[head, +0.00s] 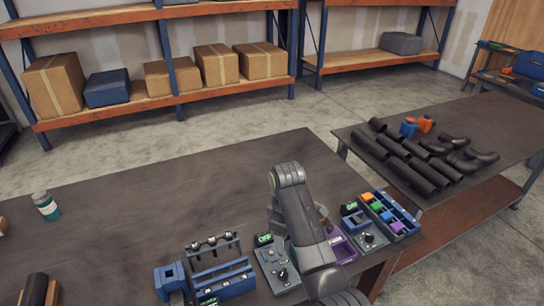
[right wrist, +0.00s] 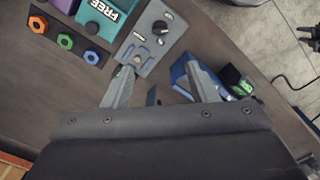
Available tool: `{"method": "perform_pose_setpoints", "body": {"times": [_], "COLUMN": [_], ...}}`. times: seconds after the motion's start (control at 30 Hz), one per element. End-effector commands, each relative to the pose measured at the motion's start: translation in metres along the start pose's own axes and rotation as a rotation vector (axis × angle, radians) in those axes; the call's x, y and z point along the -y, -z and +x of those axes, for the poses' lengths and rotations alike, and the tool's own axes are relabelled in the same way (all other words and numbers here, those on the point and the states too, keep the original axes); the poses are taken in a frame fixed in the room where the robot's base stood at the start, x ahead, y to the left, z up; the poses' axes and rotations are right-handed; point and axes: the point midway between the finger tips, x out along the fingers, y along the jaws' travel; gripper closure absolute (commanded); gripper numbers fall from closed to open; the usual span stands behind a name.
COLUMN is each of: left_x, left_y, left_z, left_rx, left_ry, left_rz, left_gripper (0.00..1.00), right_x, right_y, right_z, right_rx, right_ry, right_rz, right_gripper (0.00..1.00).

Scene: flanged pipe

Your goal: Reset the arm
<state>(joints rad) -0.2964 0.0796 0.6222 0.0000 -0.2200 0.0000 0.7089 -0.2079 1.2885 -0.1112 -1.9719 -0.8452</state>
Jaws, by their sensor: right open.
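My right arm (head: 305,225) reaches up from the bottom of the head view over the dark table (head: 130,215). Its gripper is mostly hidden behind the arm in that view. In the right wrist view the two fingers of my right gripper (right wrist: 163,88) stand wide apart with nothing between them. They are above the table, near a grey box with a black knob (right wrist: 158,28) and a blue fixture (right wrist: 182,72). My left gripper is not in view.
Blue fixtures (head: 225,285), grey control boxes (head: 278,268) and a blue parts bin (head: 390,213) line the front. A white-and-green bottle (head: 46,207) stands left. Dark pipes (head: 405,165) lie on the right table. The main table's middle is clear.

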Motion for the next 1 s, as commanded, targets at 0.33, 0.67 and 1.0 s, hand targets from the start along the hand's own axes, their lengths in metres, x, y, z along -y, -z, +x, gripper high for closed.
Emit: {"method": "perform_pose_setpoints", "body": {"times": [0.33, 0.67, 1.0], "left_x": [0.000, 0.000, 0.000], "left_y": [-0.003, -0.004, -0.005], "left_z": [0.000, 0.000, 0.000], "left_rx": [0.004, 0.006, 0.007], "left_ry": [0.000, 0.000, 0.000], "left_rz": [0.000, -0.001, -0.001], "left_gripper": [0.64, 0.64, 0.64], "right_x": [0.009, 0.057, 0.134], "right_y": [-0.065, -0.194, -0.305], "right_z": [0.049, 0.100, 0.092], "right_rx": [-0.046, -0.108, -0.157], "right_ry": [-0.023, -0.117, -0.236], "right_rz": [0.230, 0.644, 0.958], "right_gripper": [0.47, 0.47, 0.47]}}
